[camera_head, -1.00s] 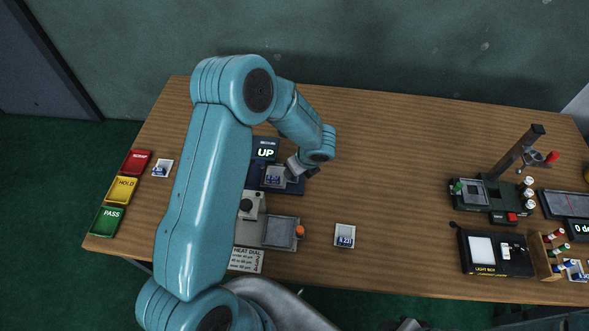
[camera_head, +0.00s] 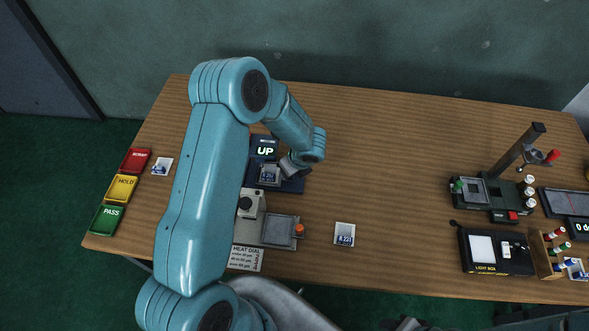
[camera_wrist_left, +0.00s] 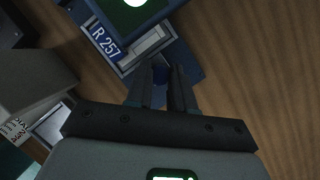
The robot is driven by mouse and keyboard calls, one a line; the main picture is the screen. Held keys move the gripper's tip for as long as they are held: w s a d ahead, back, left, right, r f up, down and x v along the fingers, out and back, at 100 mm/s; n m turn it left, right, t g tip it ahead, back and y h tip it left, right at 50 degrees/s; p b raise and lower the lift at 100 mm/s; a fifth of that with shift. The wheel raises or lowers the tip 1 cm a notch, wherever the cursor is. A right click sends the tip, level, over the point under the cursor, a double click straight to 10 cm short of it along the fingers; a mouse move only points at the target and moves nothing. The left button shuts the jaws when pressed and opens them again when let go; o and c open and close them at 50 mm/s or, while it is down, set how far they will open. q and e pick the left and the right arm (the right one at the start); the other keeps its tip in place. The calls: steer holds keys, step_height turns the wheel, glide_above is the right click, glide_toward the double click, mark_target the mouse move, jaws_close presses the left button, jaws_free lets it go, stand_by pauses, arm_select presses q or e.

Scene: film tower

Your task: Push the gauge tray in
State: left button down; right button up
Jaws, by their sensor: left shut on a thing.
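The gauge (camera_head: 264,146) is a dark blue device at the middle left of the table, its display reading "UP". Its tray (camera_wrist_left: 150,43) shows as a pale frame in the left wrist view, holding a tile labelled "R 257" (camera_wrist_left: 105,43). The tile shows small in the head view (camera_head: 269,174). My left gripper (camera_wrist_left: 160,85) is at the tray's right side, shut on a small dark blue part that looks like the tray's handle. The fingers hide most of that part. My right gripper is not in view.
A heater with a dial (camera_head: 247,206) and a grey plate (camera_head: 280,231) stands just in front of the gauge. A loose tile (camera_head: 345,234) lies to the right. Red, yellow and green trays (camera_head: 123,188) line the left edge. The table's middle is clear.

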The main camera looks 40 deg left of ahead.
arm_select(q)
steer(key=shift+s+a+b, duration=0.2)
steer(key=shift+s+a, duration=0.15)
steer(key=shift+a, duration=0.25)
steer(key=shift+s+a+b, duration=0.2)
steer(key=shift+s+a, duration=0.15)
steer(key=shift+a, duration=0.25)
steer(key=shift+s+r, duration=0.1)
steer(key=c, duration=1)
jaws_free()
steer(key=shift+a, duration=0.1)
steer(key=shift+d+r, duration=0.3)
steer(key=shift+r, duration=0.1)
steer(key=v, duration=1.5)
steer(key=shift+s+r, duration=0.1)
steer(key=shift+r, duration=0.05)
